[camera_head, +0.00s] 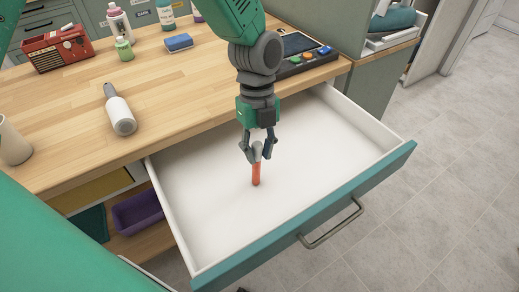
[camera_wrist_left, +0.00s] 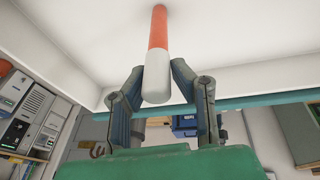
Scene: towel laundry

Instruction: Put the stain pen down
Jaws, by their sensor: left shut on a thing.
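The stain pen (camera_head: 256,174) is orange with a pale end and stands upright over the white floor of the open drawer (camera_head: 208,190). My left gripper (camera_head: 257,155) reaches down from above and is shut on the pen's pale upper end. In the left wrist view the pen (camera_wrist_left: 157,52) lies between the two fingers (camera_wrist_left: 157,88), its orange end toward the drawer floor. Whether its lower tip touches the floor I cannot tell for sure. My right gripper is not in view.
The drawer is otherwise empty, with a teal front and a metal handle (camera_head: 332,226). On the wooden counter (camera_head: 165,95) are a lint roller (camera_head: 120,112), a blue sponge (camera_head: 178,42), several bottles, a red box (camera_head: 58,48) and a button panel (camera_head: 303,55). A purple bin (camera_head: 138,212) sits below.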

